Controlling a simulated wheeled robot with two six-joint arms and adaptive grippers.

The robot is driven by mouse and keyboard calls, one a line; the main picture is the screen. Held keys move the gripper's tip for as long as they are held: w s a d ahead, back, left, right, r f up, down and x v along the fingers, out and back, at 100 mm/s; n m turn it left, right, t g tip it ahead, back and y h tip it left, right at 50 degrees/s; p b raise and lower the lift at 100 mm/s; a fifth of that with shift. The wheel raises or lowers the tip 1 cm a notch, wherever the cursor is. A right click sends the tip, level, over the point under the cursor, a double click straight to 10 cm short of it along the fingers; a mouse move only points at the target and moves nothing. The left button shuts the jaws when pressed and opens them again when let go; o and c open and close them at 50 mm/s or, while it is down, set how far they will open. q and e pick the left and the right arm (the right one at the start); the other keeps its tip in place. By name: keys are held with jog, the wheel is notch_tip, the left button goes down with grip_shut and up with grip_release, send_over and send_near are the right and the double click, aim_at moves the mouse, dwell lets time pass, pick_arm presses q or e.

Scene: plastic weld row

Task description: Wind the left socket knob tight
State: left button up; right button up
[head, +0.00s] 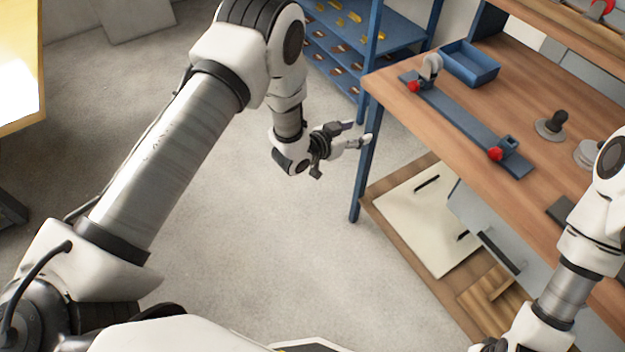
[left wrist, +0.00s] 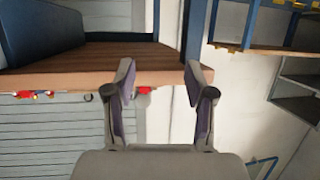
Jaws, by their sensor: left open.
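A blue rail (head: 455,116) lies on the wooden workbench (head: 540,90). It has a red knob at each end. The left knob (head: 413,86) sits beside a pale round part. The right knob (head: 495,154) sits by a blue block. My left gripper (head: 358,132) is open and empty, off the bench's left edge and apart from the left knob. Its spread fingers show in the left wrist view (left wrist: 160,100), with the bench's wooden edge beyond. A small red patch beside one finger there cannot be clearly identified. My right arm is at the right; its gripper is not visible.
A blue tray (head: 470,64) stands behind the rail. A dark-knobbed round part (head: 551,124) stands to its right. A blue shelf rack (head: 345,45) stands behind my left gripper. A bench leg (head: 366,165) is close to the gripper.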

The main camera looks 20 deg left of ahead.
pick_arm(q)
jog(key=s+a+f+n+g+y+p, duration=0.1)
jog(key=s+a+f+g, duration=0.1)
jog(key=s, duration=0.5)
jog(key=s+a+f+n+g+y+p, duration=0.1)
jog(key=s+a+f+n+g+y, duration=0.1)
jog(key=s+f, duration=0.3)
jog(key=shift+s+a+f+y+p, duration=0.3)
jog(key=shift+s+a+p, duration=0.05)
jog(key=shift+s+a, duration=0.55)
jog(key=shift+r, duration=0.1)
jog(key=m+t+h+b, duration=0.6)
jog(key=h+b, duration=0.2)
jog(key=b, duration=0.3)
send_near(412, 86)
jog(key=shift+w+d, duration=0.3)
jog(key=shift+w, duration=0.1)
jog(key=shift+w+d+r, duration=0.1)
jog(key=shift+w+d, duration=0.05)
jog(key=shift+w, duration=0.05)
jog(key=x, duration=0.7)
